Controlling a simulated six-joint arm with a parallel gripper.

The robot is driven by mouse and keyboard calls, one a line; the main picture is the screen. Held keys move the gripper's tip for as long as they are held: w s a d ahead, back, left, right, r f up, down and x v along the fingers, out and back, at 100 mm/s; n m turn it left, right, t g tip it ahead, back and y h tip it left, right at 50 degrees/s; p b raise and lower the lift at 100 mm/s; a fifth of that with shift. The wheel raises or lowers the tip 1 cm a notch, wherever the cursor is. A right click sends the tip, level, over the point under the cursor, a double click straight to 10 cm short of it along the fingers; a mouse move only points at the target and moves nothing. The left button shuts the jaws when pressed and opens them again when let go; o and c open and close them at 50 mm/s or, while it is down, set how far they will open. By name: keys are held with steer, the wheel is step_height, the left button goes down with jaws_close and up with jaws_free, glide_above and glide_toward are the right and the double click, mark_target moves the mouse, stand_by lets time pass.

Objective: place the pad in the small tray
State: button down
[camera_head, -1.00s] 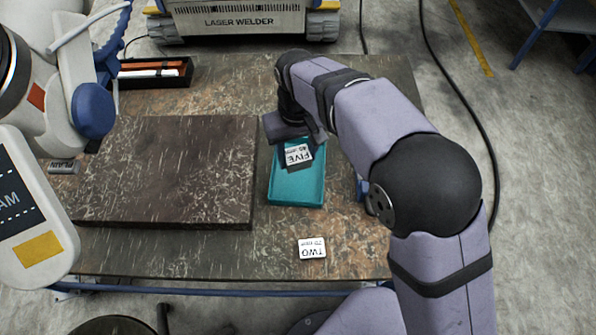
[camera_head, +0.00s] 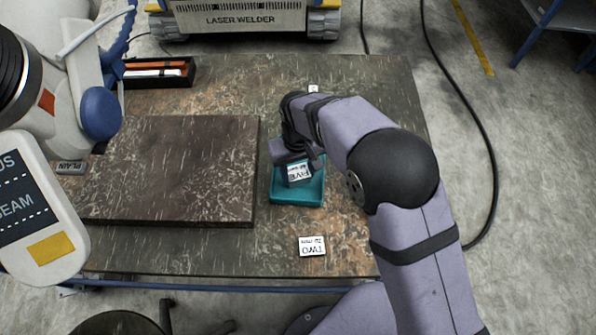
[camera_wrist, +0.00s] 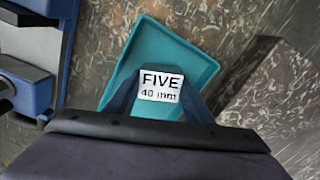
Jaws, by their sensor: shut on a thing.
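The pad (camera_head: 300,172) is a small block with a white top label reading "FIVE 40 mm"; it also shows in the wrist view (camera_wrist: 160,86). My gripper (camera_head: 299,163) is shut on the pad, with a dark blue finger on either side of it in the wrist view (camera_wrist: 158,98). The small tray (camera_head: 297,198) is teal, shallow and open-topped, and lies on the table right of the dark slab. In the wrist view the tray (camera_wrist: 190,52) spreads beneath the pad. The pad is over the tray; its height above the floor cannot be told. My wrist hides the tray's far part.
A thick dark slab (camera_head: 170,170) lies left of the tray. A white "TWO" piece (camera_head: 312,246) lies in front of the tray. A "PLAIN" piece (camera_head: 71,168) lies left of the slab. A black box (camera_head: 158,74) stands at the back left. A white machine (camera_head: 35,200) stands left.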

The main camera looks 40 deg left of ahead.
mark_target(298, 172)
steer(key=shift+f, duration=0.5)
steer(key=shift+f, duration=0.1)
steer(key=c, duration=0.9)
jaws_free()
steer(key=shift+f, duration=0.15)
step_height(298, 172, up, 12)
steer(key=b, duration=0.3)
steer(key=shift+r, duration=0.2)
